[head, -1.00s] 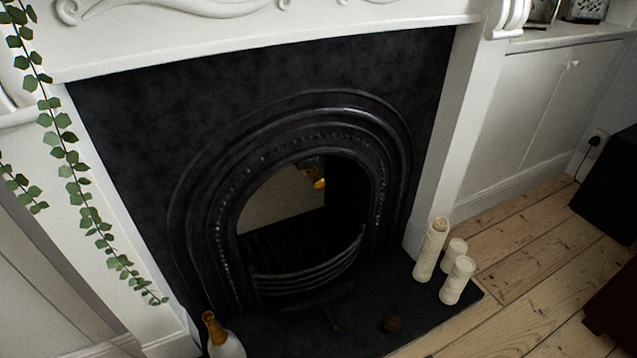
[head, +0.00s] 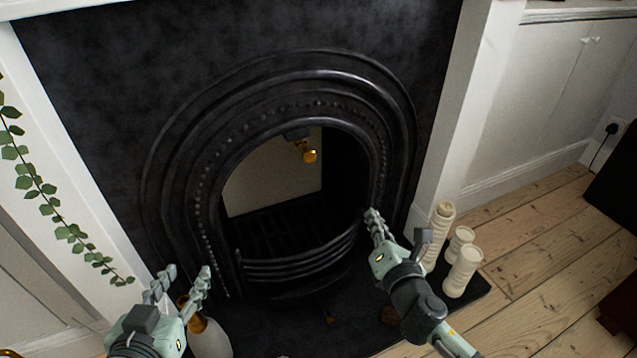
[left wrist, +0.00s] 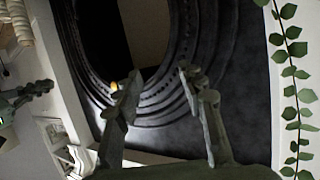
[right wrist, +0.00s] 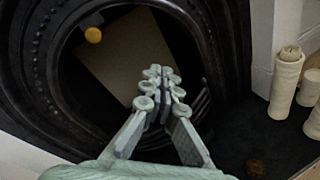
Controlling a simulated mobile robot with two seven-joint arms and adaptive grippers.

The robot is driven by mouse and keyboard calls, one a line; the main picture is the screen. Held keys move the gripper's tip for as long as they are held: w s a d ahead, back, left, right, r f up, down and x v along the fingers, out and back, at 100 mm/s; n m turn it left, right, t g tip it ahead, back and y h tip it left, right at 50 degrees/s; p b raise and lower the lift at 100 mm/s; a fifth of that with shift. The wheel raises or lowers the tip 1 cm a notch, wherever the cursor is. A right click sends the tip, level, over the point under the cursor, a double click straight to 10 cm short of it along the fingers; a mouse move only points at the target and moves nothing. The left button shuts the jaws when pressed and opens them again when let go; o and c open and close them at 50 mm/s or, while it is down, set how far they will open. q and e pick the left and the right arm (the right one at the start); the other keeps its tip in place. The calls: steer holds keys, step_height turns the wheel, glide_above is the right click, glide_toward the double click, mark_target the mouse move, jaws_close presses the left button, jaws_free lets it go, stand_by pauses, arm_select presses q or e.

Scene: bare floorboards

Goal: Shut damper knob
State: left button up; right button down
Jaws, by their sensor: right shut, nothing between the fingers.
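The brass damper knob (head: 310,156) sits high inside the arched opening of the black fireplace (head: 270,90), on a dark bracket near the pale back panel. It also shows as a round yellow knob at the upper left of the right wrist view (right wrist: 93,35). My right gripper (head: 372,212) is shut and empty at the right side of the opening, below and to the right of the knob. My left gripper (head: 180,272) is open and empty, low at the left, in front of the fireplace; its spread fingers show in the left wrist view (left wrist: 162,85).
Curved grate bars (head: 300,260) cross the lower opening. Several cream candles (head: 463,270) stand at the hearth's right, close to my right arm. A white bottle-like vase (head: 210,338) stands by my left gripper. Ivy (head: 45,200) hangs at left.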

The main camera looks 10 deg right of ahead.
arm_select(q)
step_height(320, 180, up, 8)
steer(key=d+r+t+h+b, duration=0.1)
steer(key=d+t+h+b, duration=0.1)
steer(key=d+t, duration=0.1)
arm_select(e)
steer(key=a+r+n+t+y, duration=0.2)
steer(key=a+r+n+y, duration=0.3)
steer(key=n, duration=0.5)
steer(key=p, duration=0.2)
glide_toward(310, 159)
steer(key=shift+n+h, duration=0.3)
steer(key=w, duration=0.3)
steer(key=w+a, duration=0.1)
steer(key=w, duration=0.1)
steer(key=shift+w+r, duration=0.1)
steer(key=shift+r, duration=0.15)
arm_select(q)
steer(key=shift+s+a+f+g+y, duration=0.2)
steer(key=shift+a+f+g+y, duration=0.15)
steer(key=shift+f, duration=0.35)
steer(key=shift+s+a+f+g+y, duration=0.25)
steer(key=shift+a+f+g, duration=0.2)
steer(key=shift+f, duration=0.3)
steer(key=shift+s+a+f+g+y, duration=0.2)
steer(key=shift+a+f+g+y, duration=0.15)
steer(key=shift+f, duration=0.35)
arm_select(e)
steer(key=shift+w+a, duration=0.2)
steer(key=shift+w, duration=0.55)
